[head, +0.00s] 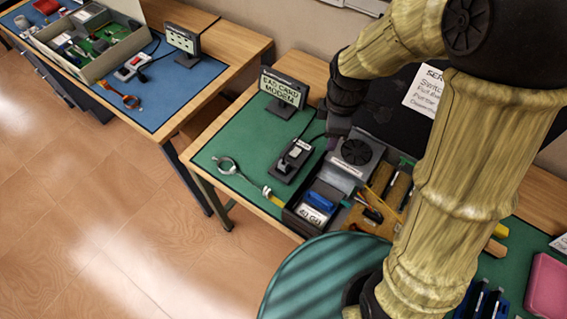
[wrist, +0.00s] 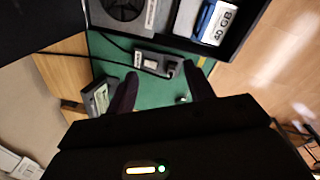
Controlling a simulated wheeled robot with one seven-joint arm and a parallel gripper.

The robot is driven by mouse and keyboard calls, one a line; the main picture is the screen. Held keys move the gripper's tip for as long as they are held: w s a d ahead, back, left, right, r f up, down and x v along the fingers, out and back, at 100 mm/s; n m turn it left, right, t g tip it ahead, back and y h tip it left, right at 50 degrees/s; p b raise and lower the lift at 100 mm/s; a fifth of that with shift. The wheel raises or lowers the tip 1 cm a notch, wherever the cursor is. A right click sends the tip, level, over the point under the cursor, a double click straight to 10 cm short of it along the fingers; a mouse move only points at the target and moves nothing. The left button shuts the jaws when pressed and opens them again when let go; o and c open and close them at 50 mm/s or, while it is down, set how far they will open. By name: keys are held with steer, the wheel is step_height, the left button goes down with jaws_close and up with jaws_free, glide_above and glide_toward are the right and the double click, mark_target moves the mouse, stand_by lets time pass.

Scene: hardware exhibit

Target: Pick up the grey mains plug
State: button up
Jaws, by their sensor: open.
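A small grey block sits on a dark strip (head: 283,172) on the green mat, left of the dark crate in the head view. It may be the grey mains plug (head: 296,153), but it is too small to be sure. In the wrist view the strip has a pale label, and a dark-and-grey plug-like piece (wrist: 170,70) sits at its right end. A black cable runs off to the left there. My gripper (wrist: 160,87) is open and empty, its two dark fingers spread over the mat short of the strip. In the head view it hangs behind the strip.
A dark crate (head: 296,221) with a fan unit (head: 357,152), a blue drive (head: 320,202) and tools stands right of the strip. A small display (head: 284,88) stands behind. Some mat is bare around the strip.

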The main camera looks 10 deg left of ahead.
steer(key=a+f+n+g+p, duration=0.1)
steer(key=a+n, duration=1)
steer(key=n, duration=0.2)
steer(key=shift+a+f, duration=0.15)
steer(key=shift+a, duration=0.2)
steer(key=p, duration=0.2)
glide_above(284, 163)
steer(key=f, duration=1.2)
steer(key=shift+s+d+f, duration=0.1)
steer(key=shift+s, duration=0.1)
steer(key=shift+w+f+p, duration=0.15)
steer(key=shift+f+p, duration=0.45)
steer(key=shift+f, duration=0.75)
steer(key=shift+w+f+p, duration=0.1)
steer(key=shift+f+p, duration=0.45)
steer(key=shift+f, duration=0.75)
